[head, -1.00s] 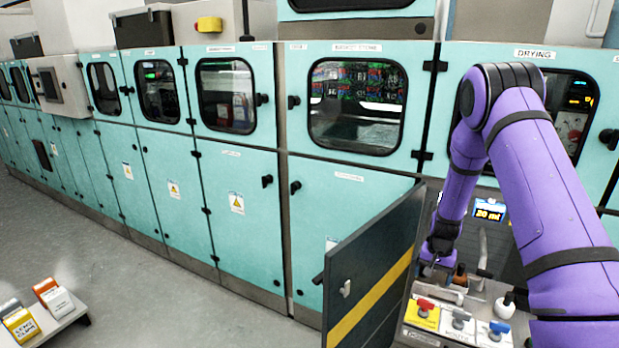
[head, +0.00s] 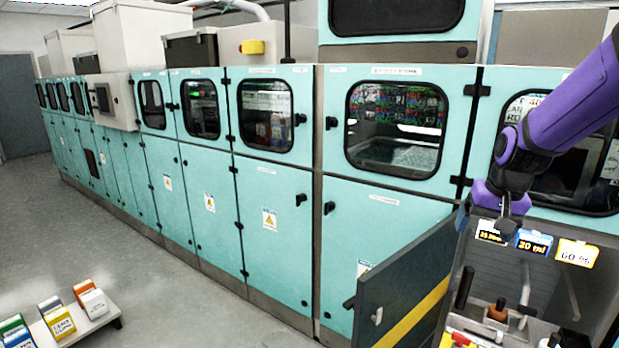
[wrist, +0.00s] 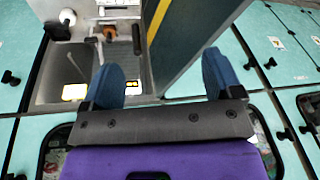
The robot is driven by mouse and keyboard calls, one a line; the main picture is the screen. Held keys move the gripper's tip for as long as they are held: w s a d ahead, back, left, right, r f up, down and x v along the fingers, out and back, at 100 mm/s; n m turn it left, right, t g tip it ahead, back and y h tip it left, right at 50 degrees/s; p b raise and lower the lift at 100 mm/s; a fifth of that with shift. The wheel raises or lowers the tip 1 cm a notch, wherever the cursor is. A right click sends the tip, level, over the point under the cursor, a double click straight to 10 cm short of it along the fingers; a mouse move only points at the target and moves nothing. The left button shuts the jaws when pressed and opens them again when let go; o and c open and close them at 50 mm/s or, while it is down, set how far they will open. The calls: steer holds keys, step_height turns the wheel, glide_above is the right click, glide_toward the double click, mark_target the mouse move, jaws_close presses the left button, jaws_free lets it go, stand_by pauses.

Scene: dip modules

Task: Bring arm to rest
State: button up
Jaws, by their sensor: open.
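My purple arm (head: 575,105) comes in from the right edge of the head view and is bent. My gripper hangs in front of the teal machine cabinets, above the open compartment; its fingers are hard to make out there. In the wrist view my gripper (wrist: 164,84) shows two blue fingers spread apart with nothing between them. Below it are the open compartment and the dark door with a yellow stripe.
The open dark door (head: 402,290) juts out beside the compartment (head: 510,285), which holds bottles and label cards. Teal cabinets (head: 375,225) line the back. A low stand with boxes (head: 85,330) is at lower left. Grey floor (head: 150,260) is clear.

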steer(key=s+a+r+n+t, duration=0.1)
steer(key=s+r, duration=0.4)
steer(key=s, duration=0.7)
steer(key=s+a+r+n+t, duration=0.1)
steer(key=s+a+r, duration=0.3)
steer(key=s, duration=0.8)
step_height(320, 180, up, 2)
steer(key=shift+s+r+n+h, duration=0.1)
steer(key=shift+s+n+h, duration=0.2)
steer(key=shift+n, duration=0.4)
steer(key=shift+a, duration=0.1)
